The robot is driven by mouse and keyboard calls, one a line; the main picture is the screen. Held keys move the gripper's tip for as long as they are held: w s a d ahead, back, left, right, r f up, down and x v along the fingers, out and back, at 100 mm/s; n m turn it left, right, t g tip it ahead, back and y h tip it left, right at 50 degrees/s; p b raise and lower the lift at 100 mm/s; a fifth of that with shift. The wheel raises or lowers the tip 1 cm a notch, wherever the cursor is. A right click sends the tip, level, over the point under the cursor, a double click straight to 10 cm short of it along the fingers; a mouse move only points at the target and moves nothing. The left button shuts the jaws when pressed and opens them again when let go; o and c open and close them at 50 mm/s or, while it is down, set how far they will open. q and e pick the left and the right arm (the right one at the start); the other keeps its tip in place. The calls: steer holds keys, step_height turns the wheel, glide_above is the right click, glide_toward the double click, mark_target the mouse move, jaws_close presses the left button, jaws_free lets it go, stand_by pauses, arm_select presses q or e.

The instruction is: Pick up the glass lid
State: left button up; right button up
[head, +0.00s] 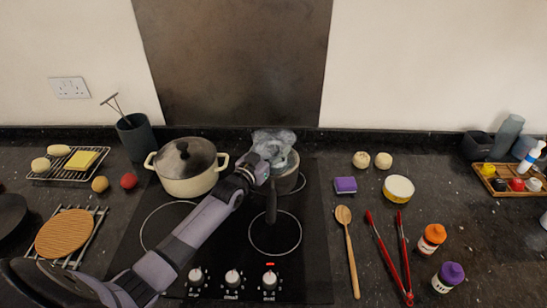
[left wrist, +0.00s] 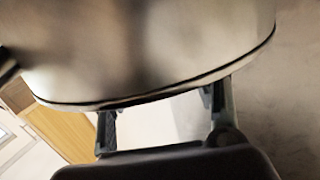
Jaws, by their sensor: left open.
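A dark, rounded lid (head: 183,156) with a black knob sits on the cream two-handled pot (head: 185,184) on the hob; it looks like glass. A small grey saucepan (head: 287,181) stands to its right, its dark handle pointing to the front. My left gripper (head: 266,166) is at the saucepan's left rim, partly hidden. In the left wrist view the open fingers (left wrist: 163,118) flank a large blurred surface with a dark rim. My right gripper does not show.
A wooden spoon (head: 348,250), red tongs (head: 390,258), a yellow-sided tin (head: 398,188) and a purple block (head: 345,184) lie right of the hob. A wire rack (head: 40,175) and a utensil pot (head: 136,138) stand at left.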

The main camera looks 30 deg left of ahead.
arm_select(q)
steer(key=shift+c, duration=0.6)
jaws_close()
